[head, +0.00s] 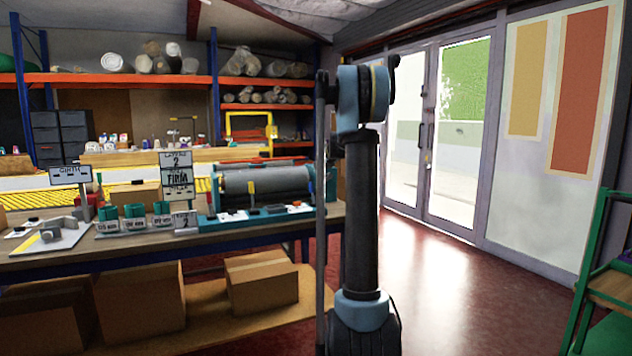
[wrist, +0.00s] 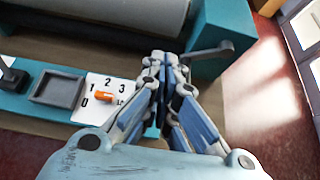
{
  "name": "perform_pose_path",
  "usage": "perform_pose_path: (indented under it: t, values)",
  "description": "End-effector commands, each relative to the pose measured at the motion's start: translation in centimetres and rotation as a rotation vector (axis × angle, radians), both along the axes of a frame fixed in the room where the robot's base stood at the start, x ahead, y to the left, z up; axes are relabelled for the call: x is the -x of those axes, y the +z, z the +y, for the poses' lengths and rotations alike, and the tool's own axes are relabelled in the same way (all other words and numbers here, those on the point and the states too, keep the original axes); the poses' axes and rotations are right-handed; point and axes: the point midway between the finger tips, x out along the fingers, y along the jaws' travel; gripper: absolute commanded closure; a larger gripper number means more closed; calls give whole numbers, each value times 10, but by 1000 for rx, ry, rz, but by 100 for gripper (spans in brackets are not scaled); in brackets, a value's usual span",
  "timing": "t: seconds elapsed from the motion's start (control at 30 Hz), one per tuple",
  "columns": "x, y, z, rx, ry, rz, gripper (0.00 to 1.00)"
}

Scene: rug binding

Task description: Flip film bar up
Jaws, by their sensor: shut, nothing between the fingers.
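The teal machine (head: 262,190) with a long grey roller stands on the right end of the workbench in the head view. The wrist view shows its roller (wrist: 110,22) and teal end block (wrist: 228,30) close up. A dark lever (wrist: 209,52) sticks out sideways by the end block; I cannot tell whether it belongs to the film bar, and I cannot pick out the bar surely. My gripper (wrist: 166,62) is shut and empty, over the machine's right front, between an orange knob (wrist: 104,95) and that lever. I cannot tell if it touches anything. The head view does not clearly show it.
The knob sits on a white numbered dial plate (wrist: 90,112) beside a dark recess (wrist: 58,89). The workbench (head: 120,245) also carries green cups (head: 134,211) and signs. Cardboard boxes (head: 262,283) lie below. Red floor (head: 450,290) is clear to the right, before glass doors (head: 455,130).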

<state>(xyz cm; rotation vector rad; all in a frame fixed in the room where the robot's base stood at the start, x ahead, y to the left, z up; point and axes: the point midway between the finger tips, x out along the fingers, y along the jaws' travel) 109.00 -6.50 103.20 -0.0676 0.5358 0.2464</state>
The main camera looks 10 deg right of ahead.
Motion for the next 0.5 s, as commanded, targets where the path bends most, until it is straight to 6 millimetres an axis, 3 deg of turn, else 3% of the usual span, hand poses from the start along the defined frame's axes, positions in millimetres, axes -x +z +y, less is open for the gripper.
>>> perform_pose_path:
  t: [0.2,0.5]
  values:
    - [6,24,-2,0,0,0,100]
    - [8,30,-2,0,0,0,100]
